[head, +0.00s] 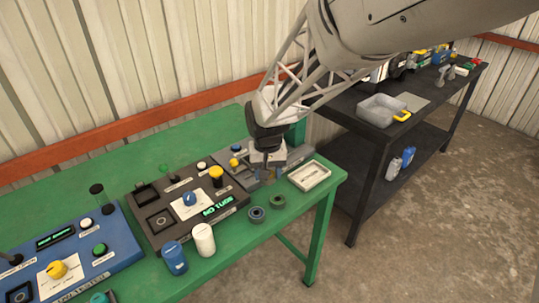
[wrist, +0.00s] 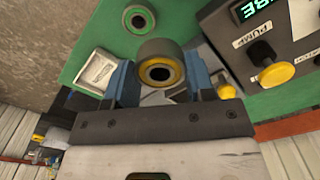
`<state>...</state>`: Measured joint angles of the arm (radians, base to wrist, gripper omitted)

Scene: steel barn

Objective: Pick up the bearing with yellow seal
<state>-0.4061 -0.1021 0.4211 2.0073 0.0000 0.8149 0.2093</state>
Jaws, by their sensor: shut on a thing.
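The bearing with yellow seal (wrist: 160,50) is a grey ring with a yellow band around its dark bore. In the wrist view it sits between the two blue fingers of my gripper (wrist: 160,69), which is shut on it. In the head view my gripper (head: 268,178) points down at the right end of the green table, left of the white tray. I cannot make out the held bearing there. Whether it touches the table is unclear.
A green-sealed bearing (head: 278,206) and a dark bearing (head: 257,220) lie in front on the green table (head: 322,205). The white tray (head: 322,181) is to the right. Control panels (head: 150,196) with knobs stand left. A blue jar (head: 175,260) and white jar (head: 204,240) are nearby.

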